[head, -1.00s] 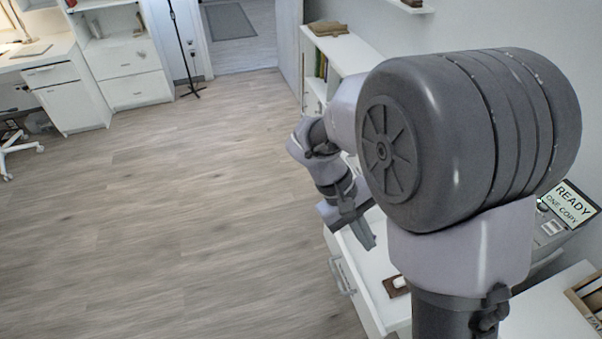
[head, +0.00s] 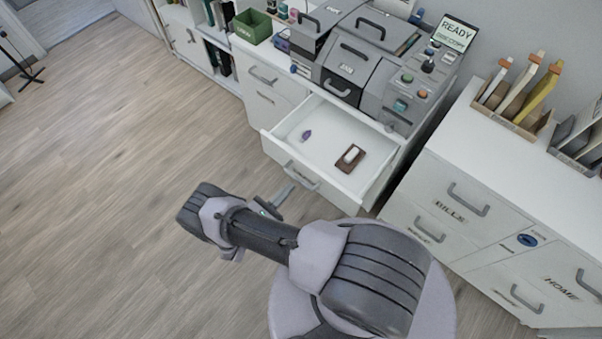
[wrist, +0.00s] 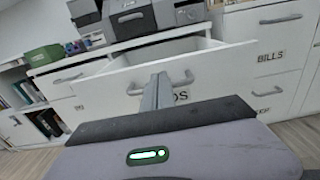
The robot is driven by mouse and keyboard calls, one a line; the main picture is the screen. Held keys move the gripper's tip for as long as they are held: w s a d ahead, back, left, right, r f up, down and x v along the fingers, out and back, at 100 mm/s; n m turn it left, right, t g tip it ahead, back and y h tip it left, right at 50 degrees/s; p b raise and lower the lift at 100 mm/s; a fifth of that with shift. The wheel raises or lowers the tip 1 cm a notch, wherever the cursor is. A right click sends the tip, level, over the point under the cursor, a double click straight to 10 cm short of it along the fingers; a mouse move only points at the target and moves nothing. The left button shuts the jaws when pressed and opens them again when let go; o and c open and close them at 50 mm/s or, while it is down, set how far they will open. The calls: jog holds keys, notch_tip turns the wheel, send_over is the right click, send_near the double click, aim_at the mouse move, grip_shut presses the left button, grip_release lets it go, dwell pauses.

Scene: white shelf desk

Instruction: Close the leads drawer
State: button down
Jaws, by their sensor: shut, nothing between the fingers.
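The leads drawer (head: 281,162) is pulled out from the white cabinet under the grey machine. Inside it lie a small purple item (head: 306,135) and a brown block with a white piece on it (head: 350,158). In the wrist view its front panel (wrist: 215,65) faces me, with a grey handle and lettering partly hidden, ending in "DS". My gripper (head: 283,194) is shut and empty, in front of the drawer front, near the handle (head: 300,177). In the wrist view the shut fingers (wrist: 158,90) overlap the handle; I cannot tell whether they touch it.
A grey machine (head: 350,65) with a READY screen stands on the cabinet behind the drawer. A green bin (head: 252,27) is to its left. A cabinet with a BILLS drawer (head: 450,205) stands to the right. The wooden floor (head: 110,190) at left is clear.

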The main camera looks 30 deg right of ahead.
aim_at(308, 167)
jog(key=x, duration=0.8)
jog(key=shift+b, duration=0.35)
jog(key=shift+w+f, duration=0.1)
